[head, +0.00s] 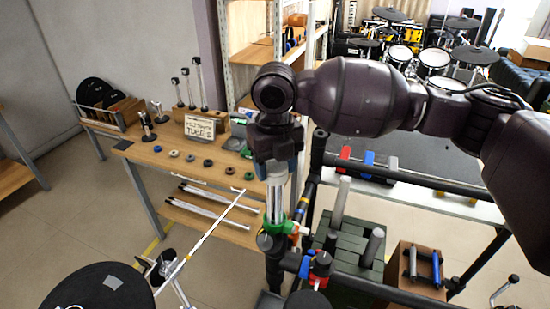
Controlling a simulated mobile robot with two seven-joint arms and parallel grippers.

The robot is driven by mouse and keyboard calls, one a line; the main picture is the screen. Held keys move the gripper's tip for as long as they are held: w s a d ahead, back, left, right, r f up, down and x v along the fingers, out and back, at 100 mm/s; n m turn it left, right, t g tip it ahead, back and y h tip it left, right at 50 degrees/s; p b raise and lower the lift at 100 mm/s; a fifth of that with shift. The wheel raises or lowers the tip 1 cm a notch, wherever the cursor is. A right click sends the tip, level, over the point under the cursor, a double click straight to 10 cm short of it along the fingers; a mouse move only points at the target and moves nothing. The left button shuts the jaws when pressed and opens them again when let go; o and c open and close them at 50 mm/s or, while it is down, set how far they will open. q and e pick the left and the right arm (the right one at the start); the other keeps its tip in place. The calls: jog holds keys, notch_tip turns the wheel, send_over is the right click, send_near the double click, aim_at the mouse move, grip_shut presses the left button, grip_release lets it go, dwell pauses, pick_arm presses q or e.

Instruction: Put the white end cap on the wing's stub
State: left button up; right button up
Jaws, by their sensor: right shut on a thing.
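My right gripper (276,170) points down in the middle of the head view, its arm coming in from the right. It is shut on a small pale piece, which looks like the white end cap (277,178), mostly hidden by the fingers. Just below it is a shiny upright metal stub (275,205), with a green collar (273,226) around its lower part. The cap lines up with the stub from here, but I cannot tell whether they touch. Dark rack tubes (273,268) run below the collar. My left gripper is not in view.
A wooden bench (150,150) at left holds a small lettered sign (200,128) and several round caps. A black round pad (95,290) is at front left. Black rack bars, a green crate (345,262) and a brown box (415,270) stand at right.

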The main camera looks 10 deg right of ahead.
jog(key=shift+f, duration=0.15)
jog(key=o, duration=1)
notch_tip(320, 180, up, 11)
jog(key=shift+b, duration=0.45)
jog(key=shift+s+f, duration=0.1)
jog(key=shift+f, duration=0.05)
